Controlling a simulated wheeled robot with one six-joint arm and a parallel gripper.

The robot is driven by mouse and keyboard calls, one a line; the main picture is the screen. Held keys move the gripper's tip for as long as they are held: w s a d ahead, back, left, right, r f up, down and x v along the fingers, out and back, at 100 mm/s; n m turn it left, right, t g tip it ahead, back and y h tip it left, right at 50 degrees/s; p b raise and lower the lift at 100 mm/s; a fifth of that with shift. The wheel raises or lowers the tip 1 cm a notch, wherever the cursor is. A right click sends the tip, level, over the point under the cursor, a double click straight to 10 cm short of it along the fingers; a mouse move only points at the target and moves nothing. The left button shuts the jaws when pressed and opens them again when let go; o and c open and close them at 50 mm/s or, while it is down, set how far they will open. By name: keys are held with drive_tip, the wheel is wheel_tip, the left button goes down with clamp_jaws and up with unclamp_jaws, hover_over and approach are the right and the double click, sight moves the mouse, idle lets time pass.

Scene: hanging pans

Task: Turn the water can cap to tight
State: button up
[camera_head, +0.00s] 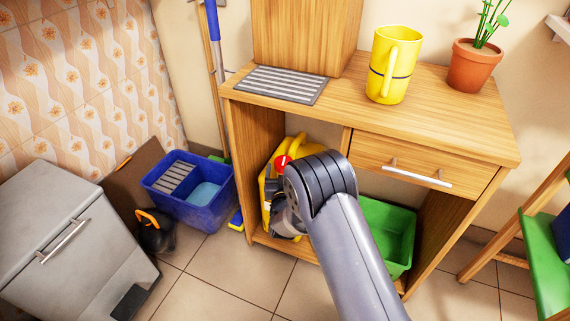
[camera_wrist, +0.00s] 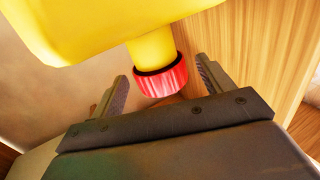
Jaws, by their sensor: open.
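The yellow water can (camera_head: 266,186) stands in the open left compartment of the wooden cabinet, partly hidden by my arm. Its red cap (camera_head: 283,161) shows just left of my arm. In the wrist view the can's yellow body and spout (camera_wrist: 153,50) fill the top, and the ribbed red cap (camera_wrist: 162,78) sits on the spout's end. My gripper (camera_wrist: 162,84) is open, with one finger on each side of the cap. Gaps show between the cap and both fingers. In the head view my gripper is mostly hidden behind my arm.
The wooden cabinet (camera_head: 440,110) has a drawer and a green bin (camera_head: 388,235) below it. A yellow pitcher (camera_head: 393,65) and a potted plant (camera_head: 474,65) stand on top. A blue bucket (camera_head: 205,205) and grey trash bin (camera_head: 60,235) stand to the left.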

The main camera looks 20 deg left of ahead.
sight(285, 160)
drive_tip(key=shift+b+x, duration=0.55)
drive_tip(key=shift+x, duration=1.7)
drive_tip(key=shift+c, duration=0.6)
drive_tip(key=c, duration=0.9)
drive_tip(key=shift+m+t+h+b, duration=0.35)
drive_tip(key=shift+m+h, duration=0.45)
drive_tip(key=shift+h, duration=0.4)
drive_tip(key=shift+d+m+h, duration=0.2)
drive_tip(key=shift+m+h, duration=0.4)
drive_tip(key=shift+h, duration=0.4)
drive_tip(key=o, duration=1)
